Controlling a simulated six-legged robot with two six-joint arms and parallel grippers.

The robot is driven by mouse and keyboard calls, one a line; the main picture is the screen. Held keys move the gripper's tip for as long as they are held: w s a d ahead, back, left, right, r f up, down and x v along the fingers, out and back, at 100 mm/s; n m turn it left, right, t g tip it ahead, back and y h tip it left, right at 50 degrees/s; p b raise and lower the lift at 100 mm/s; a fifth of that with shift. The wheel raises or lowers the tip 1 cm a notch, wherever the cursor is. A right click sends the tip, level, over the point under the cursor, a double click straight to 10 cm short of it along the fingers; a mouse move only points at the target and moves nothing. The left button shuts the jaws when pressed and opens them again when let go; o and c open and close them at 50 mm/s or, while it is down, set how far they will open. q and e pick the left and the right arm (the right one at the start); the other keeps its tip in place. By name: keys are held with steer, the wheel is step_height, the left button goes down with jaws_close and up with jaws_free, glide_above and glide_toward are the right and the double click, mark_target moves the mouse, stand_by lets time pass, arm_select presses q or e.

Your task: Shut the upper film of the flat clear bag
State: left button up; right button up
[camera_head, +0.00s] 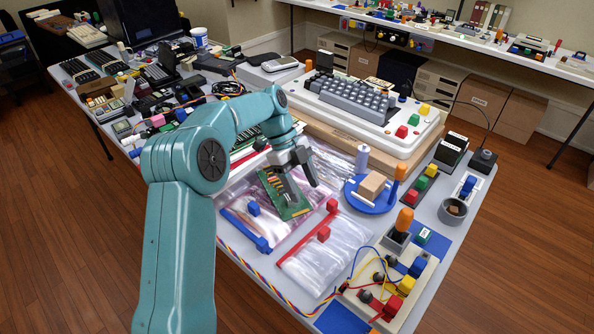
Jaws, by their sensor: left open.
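A flat clear bag with a blue edge strip (236,229) lies on the table, with a blue block (262,244) at the strip. A green circuit board (283,197) lies at this bag; I cannot tell whether it is inside or on top. A second flat clear bag (338,245) with a red edge strip and red blocks lies to its right and looks empty. I cannot tell whether either upper film is raised. My left gripper (300,182) is open above the circuit board, and its fingers hide part of it. My right gripper is out of view.
A large keyboard console (365,110) stands behind the bags. A blue round tray (364,206) with a cardboard box (372,187) is to the right. A wired switch board (398,282) is at the front right. Small electronics crowd the left of the table.

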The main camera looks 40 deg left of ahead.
arm_select(q)
steer(key=v, duration=0.4)
stand_by(0.4)
